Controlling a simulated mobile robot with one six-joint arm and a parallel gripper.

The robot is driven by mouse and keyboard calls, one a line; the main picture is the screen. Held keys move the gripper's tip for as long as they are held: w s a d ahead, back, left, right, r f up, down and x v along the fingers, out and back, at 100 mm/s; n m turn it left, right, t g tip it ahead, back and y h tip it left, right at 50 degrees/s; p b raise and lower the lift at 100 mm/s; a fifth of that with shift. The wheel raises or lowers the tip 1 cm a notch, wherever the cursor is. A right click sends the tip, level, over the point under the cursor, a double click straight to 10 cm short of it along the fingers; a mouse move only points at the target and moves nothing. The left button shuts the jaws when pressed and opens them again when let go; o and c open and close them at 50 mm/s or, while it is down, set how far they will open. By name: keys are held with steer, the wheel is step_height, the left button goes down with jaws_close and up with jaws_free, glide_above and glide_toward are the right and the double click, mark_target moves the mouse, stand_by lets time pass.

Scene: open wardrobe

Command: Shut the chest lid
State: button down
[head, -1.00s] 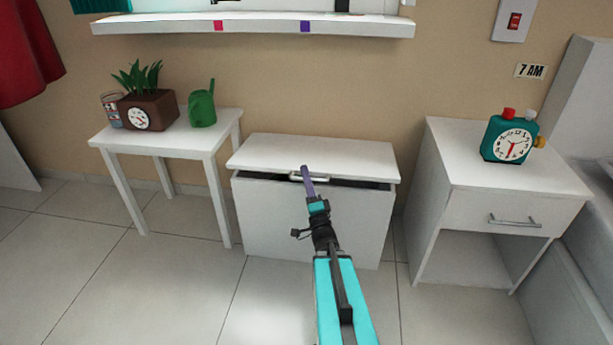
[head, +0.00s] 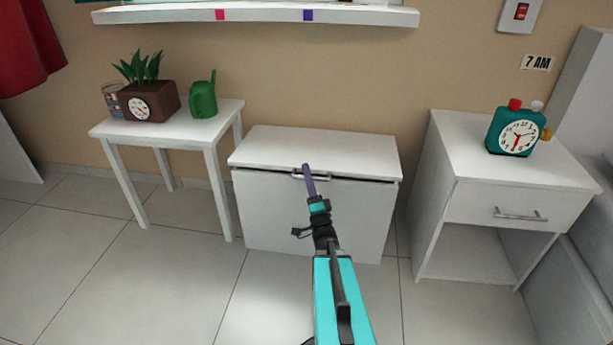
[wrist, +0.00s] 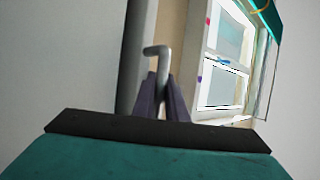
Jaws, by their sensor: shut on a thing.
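The white chest (head: 300,215) stands against the wall, in the middle of the head view. Its lid (head: 315,150) is nearly down, with a thin dark gap under its front edge, a little wider toward the right. A metal handle (head: 298,176) sits at the lid's front edge. My gripper (head: 308,170) is at this handle, its purple fingers shut on it. In the wrist view the fingers (wrist: 161,95) close around the bent metal handle (wrist: 157,52). My fingers hide part of the handle in the head view.
A small white table (head: 190,128) with a plant in a brown pot (head: 150,102) and a green watering can (head: 203,97) stands left. A white nightstand (head: 480,165) with a teal clock (head: 518,132) stands right. Tiled floor in front is clear.

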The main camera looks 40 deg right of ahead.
steer(key=shift+s+a+f+b, duration=0.2)
steer(key=shift+a+f+b, duration=0.2)
steer(key=shift+a, duration=0.2)
stand_by(0.3)
stand_by(0.3)
steer(key=c, duration=1.8)
jaws_free()
steer(key=shift+r+t, duration=0.1)
steer(key=shift+t, duration=0.2)
steer(key=shift+o, duration=0.2)
steer(key=shift+d, duration=0.1)
steer(key=shift+d, duration=0.15)
